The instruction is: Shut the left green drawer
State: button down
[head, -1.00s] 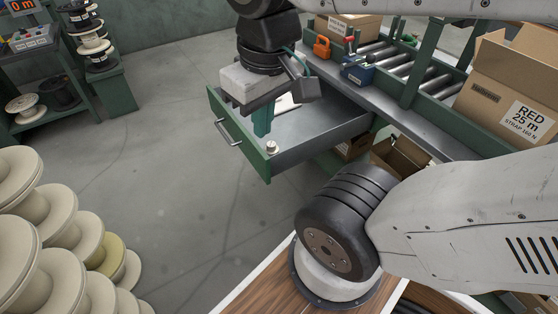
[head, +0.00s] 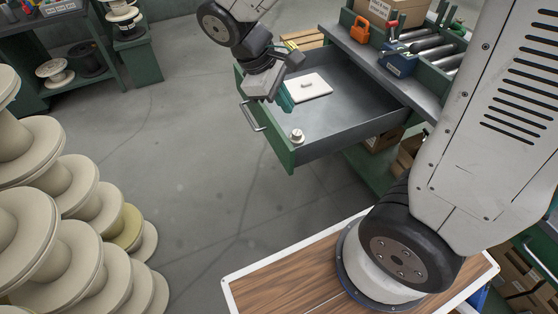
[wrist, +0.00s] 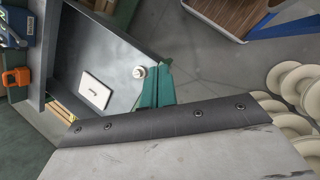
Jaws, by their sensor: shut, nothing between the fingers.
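The green drawer (head: 362,126) stands pulled out from the workbench, with a green front and a metal bar handle (head: 253,117). Its grey inside holds a flat white plate (head: 312,88) and a small pale knob-like piece (head: 297,135) near the front corner; both also show in the wrist view, the plate (wrist: 95,90) and the piece (wrist: 139,72). My gripper (head: 286,99) has teal fingers, shut and empty, at the drawer's front panel. The fingers also show in the wrist view (wrist: 154,88). I cannot tell whether they touch the panel.
Stacked cream spools (head: 45,225) fill the lower left. A green shelf (head: 90,75) with spools stands at the back left. The bench carries an orange padlock-like item (head: 362,32), a blue tool (head: 399,60) and rollers (head: 432,45). Grey floor is free before the drawer.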

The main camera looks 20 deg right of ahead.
jog(key=w+a+f+n+h, duration=0.1)
jog(key=w+a+f+n, duration=0.15)
jog(key=f, duration=0.25)
jog(key=w+a+f+n+h, duration=0.2)
jog(key=a+f, duration=0.1)
jog(key=f, duration=0.2)
jog(key=n+t+h, duration=0.1)
jog(key=n, duration=0.4)
send_near(287, 164)
notch_tip(287, 164, down, 4)
jog(key=d, duration=0.3)
jog(key=shift+s+f, duration=0.1)
jog(key=shift+d, duration=0.45)
